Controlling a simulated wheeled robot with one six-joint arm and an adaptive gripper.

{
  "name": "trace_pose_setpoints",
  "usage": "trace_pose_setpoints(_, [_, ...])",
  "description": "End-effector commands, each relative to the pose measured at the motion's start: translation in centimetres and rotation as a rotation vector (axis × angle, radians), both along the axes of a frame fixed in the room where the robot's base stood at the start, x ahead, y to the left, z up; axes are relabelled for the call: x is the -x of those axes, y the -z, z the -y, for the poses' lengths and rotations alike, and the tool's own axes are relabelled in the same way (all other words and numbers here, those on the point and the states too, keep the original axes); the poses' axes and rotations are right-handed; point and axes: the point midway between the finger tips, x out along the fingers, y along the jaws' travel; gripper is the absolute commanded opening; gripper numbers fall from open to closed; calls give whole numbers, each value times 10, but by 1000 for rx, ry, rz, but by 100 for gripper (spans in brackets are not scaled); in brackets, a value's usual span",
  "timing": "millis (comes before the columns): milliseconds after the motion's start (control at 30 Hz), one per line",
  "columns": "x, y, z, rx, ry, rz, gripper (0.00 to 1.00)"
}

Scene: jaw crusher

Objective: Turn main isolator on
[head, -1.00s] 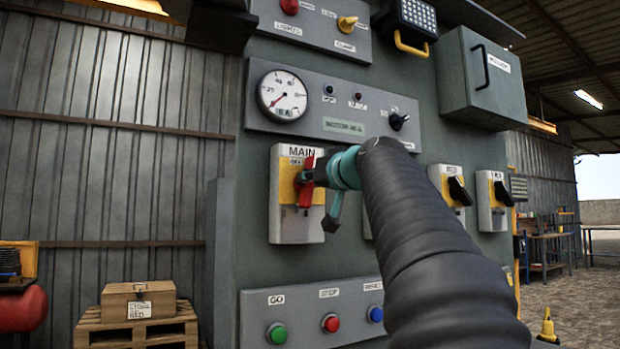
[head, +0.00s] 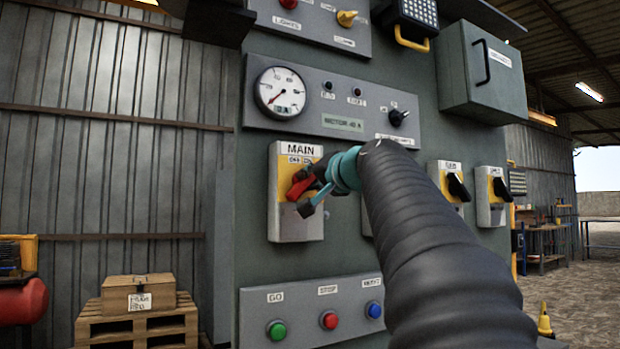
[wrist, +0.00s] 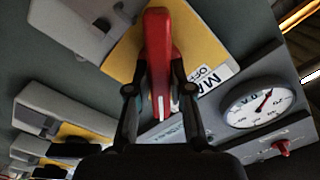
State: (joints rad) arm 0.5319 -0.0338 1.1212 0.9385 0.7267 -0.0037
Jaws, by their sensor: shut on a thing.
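The main isolator (head: 296,222) is a grey box with a yellow plate and a red rotary handle (head: 301,188), under a "MAIN" label. In the head view the handle sits tilted, its lower end to the left. My gripper (head: 312,190) is at the handle, with its fingers around it. In the wrist view the red handle (wrist: 158,60) stands between the two fingertips of my gripper (wrist: 159,90), which are shut on it. A white line marks the handle's near end. Part of the label is hidden behind the handle and a finger.
A gauge (head: 281,93) and a small black selector (head: 398,116) sit above. Two more isolators with black handles (head: 457,187) (head: 502,190) are to the right. Green (head: 277,331), red (head: 329,320) and blue (head: 374,310) buttons are below. My arm hides part of the panel.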

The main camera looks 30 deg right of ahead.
Motion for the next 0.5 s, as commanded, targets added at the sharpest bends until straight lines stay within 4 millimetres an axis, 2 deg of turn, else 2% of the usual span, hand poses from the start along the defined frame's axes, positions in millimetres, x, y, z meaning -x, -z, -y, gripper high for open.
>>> trace_pose_setpoints(433, [0, 1, 0, -11, -1, 0, 0])
trace_pose_setpoints(467, [0, 1, 0, -11, -1, 0, 28])
trace_pose_setpoints(500, [0, 1, 0, -11, -1, 0, 38])
